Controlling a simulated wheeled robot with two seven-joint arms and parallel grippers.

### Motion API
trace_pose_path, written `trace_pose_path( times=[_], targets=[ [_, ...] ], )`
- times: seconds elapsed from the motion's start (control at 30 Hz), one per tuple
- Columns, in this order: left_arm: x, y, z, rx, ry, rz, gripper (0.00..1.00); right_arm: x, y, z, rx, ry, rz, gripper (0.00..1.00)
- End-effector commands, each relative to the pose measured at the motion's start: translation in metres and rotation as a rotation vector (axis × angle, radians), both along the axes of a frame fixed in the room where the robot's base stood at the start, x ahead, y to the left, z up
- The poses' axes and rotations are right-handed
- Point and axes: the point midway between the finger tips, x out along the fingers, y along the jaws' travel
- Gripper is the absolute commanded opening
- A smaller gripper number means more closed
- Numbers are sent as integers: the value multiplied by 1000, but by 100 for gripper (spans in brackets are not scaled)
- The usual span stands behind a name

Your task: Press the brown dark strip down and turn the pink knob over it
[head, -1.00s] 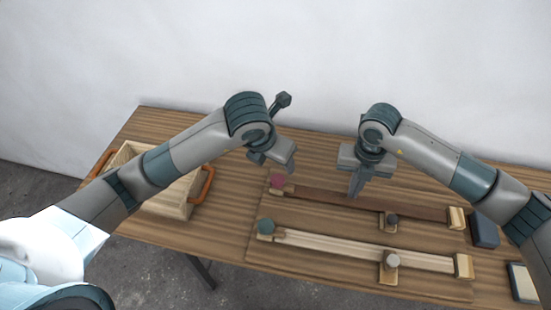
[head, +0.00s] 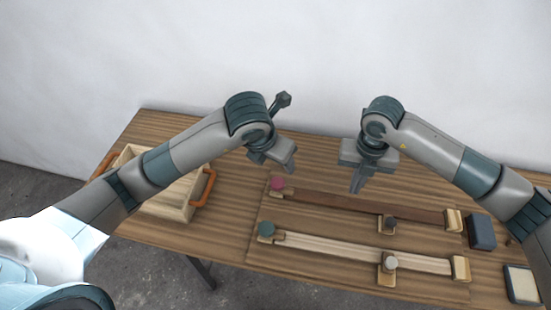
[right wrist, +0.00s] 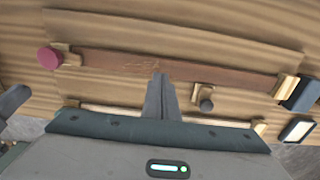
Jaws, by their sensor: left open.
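The brown dark strip (head: 335,202) lies lengthwise on a wooden board; it also shows in the right wrist view (right wrist: 215,73). The pink knob (head: 277,183) is at the strip's left end, beside a small wooden piece; it also shows in the right wrist view (right wrist: 48,58). My right gripper (head: 356,187) is shut and empty, fingers down, just above the middle of the strip. In the right wrist view its fingertips (right wrist: 159,77) overlap the strip's near edge. My left gripper (head: 286,167) is open and empty, above and behind the pink knob.
A pale strip (head: 350,248) with a teal knob (head: 267,229) lies nearer. Small posts (head: 389,223) stand along both strips. A dark block (head: 481,232) and a pale-topped tray (head: 522,284) are at right. A wooden box (head: 165,205) with orange handles is at left.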

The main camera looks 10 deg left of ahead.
Motion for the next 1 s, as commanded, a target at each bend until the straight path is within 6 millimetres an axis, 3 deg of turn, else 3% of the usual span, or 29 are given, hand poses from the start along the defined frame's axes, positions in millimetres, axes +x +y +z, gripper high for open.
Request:
trace_pose_path(
  times=[0.83,1.0],
  targets=[
    [0,0,7,0,0,0,54,0,0,14,1,0,0,0],
    [0,0,12,0,0,0,54,0,0,24,1,-1,0,0]
  ],
)
